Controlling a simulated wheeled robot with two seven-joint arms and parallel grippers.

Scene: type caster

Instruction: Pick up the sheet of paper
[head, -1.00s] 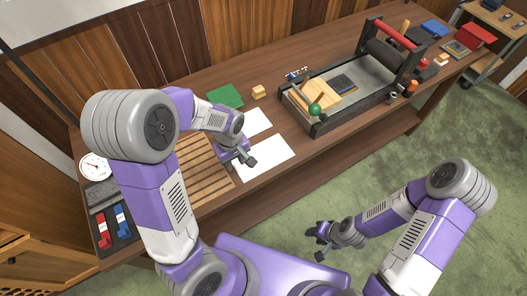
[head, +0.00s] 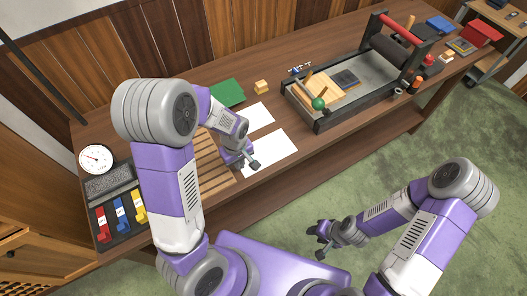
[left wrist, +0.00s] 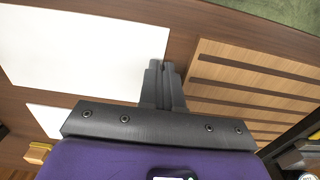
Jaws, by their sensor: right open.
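A white sheet of paper (head: 270,152) lies on the brown bench, in front of a second white sheet (head: 260,117). In the left wrist view the near sheet (left wrist: 80,45) fills the upper left and looks flat. My left gripper (head: 250,162) is low at the sheet's left edge. In the left wrist view its fingers (left wrist: 163,66) are close together, with the tips at the sheet's edge. I cannot tell whether paper is between them. My right gripper (head: 322,240) is open and empty over the green floor, away from the bench.
A slatted wooden board (head: 212,165) lies left of the sheet. A press with a roller (head: 340,95) stands to the right. A dial (head: 96,158) and colored clips (head: 122,217) are at far left.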

